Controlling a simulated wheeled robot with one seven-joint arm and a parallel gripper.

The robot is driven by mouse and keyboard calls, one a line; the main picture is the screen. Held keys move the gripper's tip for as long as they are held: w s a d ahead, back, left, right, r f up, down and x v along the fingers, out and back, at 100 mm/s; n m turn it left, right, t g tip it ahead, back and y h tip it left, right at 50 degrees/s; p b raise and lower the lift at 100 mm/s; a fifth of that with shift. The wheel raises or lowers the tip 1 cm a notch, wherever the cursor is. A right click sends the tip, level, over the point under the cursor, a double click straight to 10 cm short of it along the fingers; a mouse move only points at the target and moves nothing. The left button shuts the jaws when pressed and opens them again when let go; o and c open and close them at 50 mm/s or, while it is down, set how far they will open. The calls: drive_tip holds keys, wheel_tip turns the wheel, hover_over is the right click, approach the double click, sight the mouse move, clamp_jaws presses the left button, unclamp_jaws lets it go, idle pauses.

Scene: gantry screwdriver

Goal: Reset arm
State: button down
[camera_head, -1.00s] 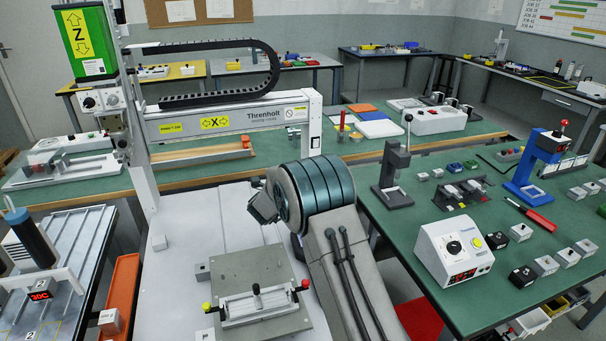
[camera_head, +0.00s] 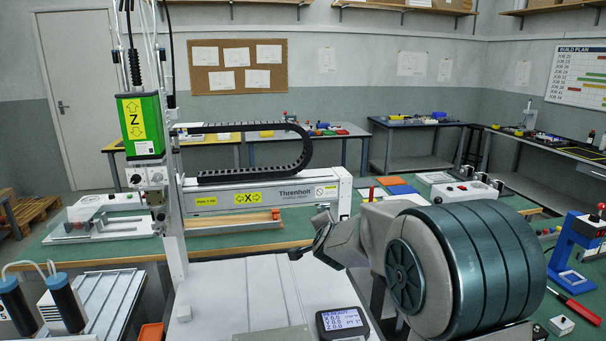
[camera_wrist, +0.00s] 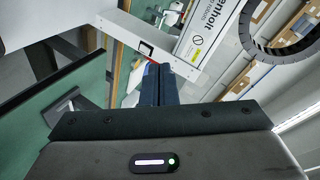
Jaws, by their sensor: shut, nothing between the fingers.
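My gripper (camera_wrist: 159,84) shows in the wrist view, its two dark fingers shut together with nothing between them. Behind the fingers, the gantry's white beam (camera_wrist: 206,32) with the Threnholt lettering and part of the black cable chain (camera_wrist: 270,45) show at a tilt. In the head view my arm, with its large teal-banded joint, fills the lower right, in front of the gantry's beam (camera_head: 260,197). The green Z unit (camera_head: 140,127) stands upright on the gantry's left column.
A small display unit (camera_head: 342,322) stands at the front of the pale gantry bed (camera_head: 240,285). A blue press (camera_head: 590,240) and a red-handled tool (camera_head: 583,311) are on the right bench. Back benches (camera_head: 412,125) hold small parts. Air above the bed's left part looks clear.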

drive_tip(key=s+d+n+g+p, duration=0.2)
drive_tip(key=s+n+g, duration=0.1)
drive_tip(key=s, duration=1)
drive_tip(key=s+d+r+n+g+p, duration=0.1)
drive_tip(key=s+d+n+g+p, duration=0.1)
drive_tip(key=s, duration=1.1)
drive_tip(key=s+d+n+g+p, duration=0.2)
drive_tip(key=s+d+n+g, duration=0.2)
drive_tip(key=s, duration=0.9)
drive_tip(key=n+g, duration=0.1)
drive_tip(key=n, duration=0.2)
drive_tip(key=shift+d+r+g, duration=0.2)
drive_tip(key=shift+r+g, duration=0.1)
drive_tip(key=shift+g, duration=0.1)
